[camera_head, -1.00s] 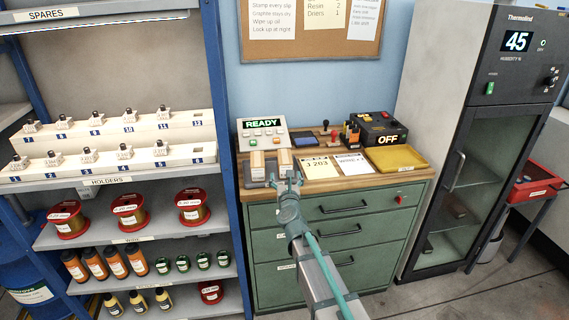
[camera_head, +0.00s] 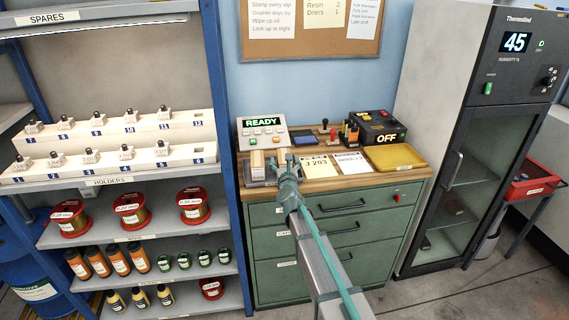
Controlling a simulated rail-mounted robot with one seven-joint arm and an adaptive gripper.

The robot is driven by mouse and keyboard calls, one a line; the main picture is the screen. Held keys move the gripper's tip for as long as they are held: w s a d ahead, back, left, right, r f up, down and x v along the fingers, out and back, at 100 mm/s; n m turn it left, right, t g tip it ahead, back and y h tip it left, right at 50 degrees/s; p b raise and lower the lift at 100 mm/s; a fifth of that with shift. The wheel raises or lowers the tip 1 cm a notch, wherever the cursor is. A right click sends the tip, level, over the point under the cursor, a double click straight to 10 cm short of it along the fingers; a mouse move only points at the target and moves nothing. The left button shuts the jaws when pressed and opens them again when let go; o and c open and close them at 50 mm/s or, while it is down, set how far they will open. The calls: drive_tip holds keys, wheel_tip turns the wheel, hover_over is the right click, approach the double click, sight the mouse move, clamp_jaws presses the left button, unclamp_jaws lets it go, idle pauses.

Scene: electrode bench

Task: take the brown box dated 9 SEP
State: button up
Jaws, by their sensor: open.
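I cannot make out a brown box with a readable 9 SEP date. Two small tan blocks sit side by side at the left front of the bench top: the left block (camera_head: 257,163) and the right block (camera_head: 284,155), partly covered by my gripper. A dark brown object (camera_head: 457,209), too small to read, lies behind the glass of the tall cabinet (camera_head: 480,150), whose door is shut. My gripper (camera_head: 287,162) is open over the bench's front left, at the right block. Whether it touches the block I cannot tell.
The green drawer bench (camera_head: 365,240) also bears a READY panel (camera_head: 262,133), a J 203 card (camera_head: 319,165), a yellow tray (camera_head: 395,158) and a black OFF unit (camera_head: 378,128). A blue-framed shelf (camera_head: 226,200) with spools and bottles stands close on the left.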

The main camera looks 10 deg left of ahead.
drive_tip(key=c, duration=1.5)
drive_tip(key=shift+r, duration=0.15)
